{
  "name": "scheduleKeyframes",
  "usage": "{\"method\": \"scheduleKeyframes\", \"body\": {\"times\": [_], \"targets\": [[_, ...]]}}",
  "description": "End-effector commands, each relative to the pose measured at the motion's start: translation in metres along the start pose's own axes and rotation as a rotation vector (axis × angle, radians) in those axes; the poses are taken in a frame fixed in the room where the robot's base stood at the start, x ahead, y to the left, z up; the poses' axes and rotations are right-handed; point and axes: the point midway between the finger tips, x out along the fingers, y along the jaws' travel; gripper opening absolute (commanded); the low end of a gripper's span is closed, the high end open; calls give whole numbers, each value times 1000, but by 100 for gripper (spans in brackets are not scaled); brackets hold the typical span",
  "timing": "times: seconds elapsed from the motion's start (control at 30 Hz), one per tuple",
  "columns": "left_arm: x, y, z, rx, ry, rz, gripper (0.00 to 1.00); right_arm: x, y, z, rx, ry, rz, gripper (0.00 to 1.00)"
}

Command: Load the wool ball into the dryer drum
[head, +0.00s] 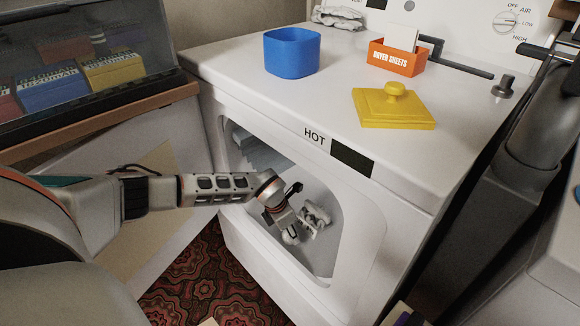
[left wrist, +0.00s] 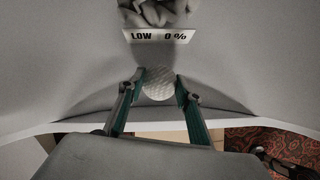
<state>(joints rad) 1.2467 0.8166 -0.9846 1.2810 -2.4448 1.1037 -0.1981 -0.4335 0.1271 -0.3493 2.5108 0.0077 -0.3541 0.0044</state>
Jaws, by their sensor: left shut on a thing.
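The wool ball (left wrist: 160,84) is pale and round, held between the fingertips of my left gripper (left wrist: 158,92) in the left wrist view. In the head view my left gripper (head: 283,222) reaches through the front opening of the white dryer (head: 408,160), and the ball (head: 291,237) shows as a small pale patch at its tip. The dryer drum (left wrist: 65,55) is a smooth grey curved surface around the ball. I cannot tell whether the ball touches the drum.
Crumpled grey cloth (left wrist: 155,12) and a "LOW 0 %" label (left wrist: 158,36) are beyond the ball. On the dryer top are a blue bin (head: 292,55), an orange dryer sheets box (head: 398,58) and a yellow knobbed lid (head: 393,108). The opening's rim surrounds my arm.

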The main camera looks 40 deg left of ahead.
Motion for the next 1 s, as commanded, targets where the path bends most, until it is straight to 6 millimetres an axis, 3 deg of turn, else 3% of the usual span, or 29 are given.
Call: {"method": "scheduleKeyframes", "body": {"times": [0.27,0.3,0.37,0.6,0.67,0.7,1.0], "targets": [[5,0,-2,0,1,-1,13,0,0,4,2,-6,0,40],[5,0,-1,0,0,0,39,0,0,4,1,-6,0,40],[5,0,-1,0,0,0,54,0,0,3,1,-6,0,40],[5,0,-1,0,0,0,54,0,0,4,1,-6,0,40],[5,0,-1,0,0,0,64,0,0,4,1,-7,0,40],[5,0,-2,0,0,0,65,0,0,4,1,-7,0,40],[4,0,-2,0,0,0,65,0,0,4,5,-8,1,40]]}}
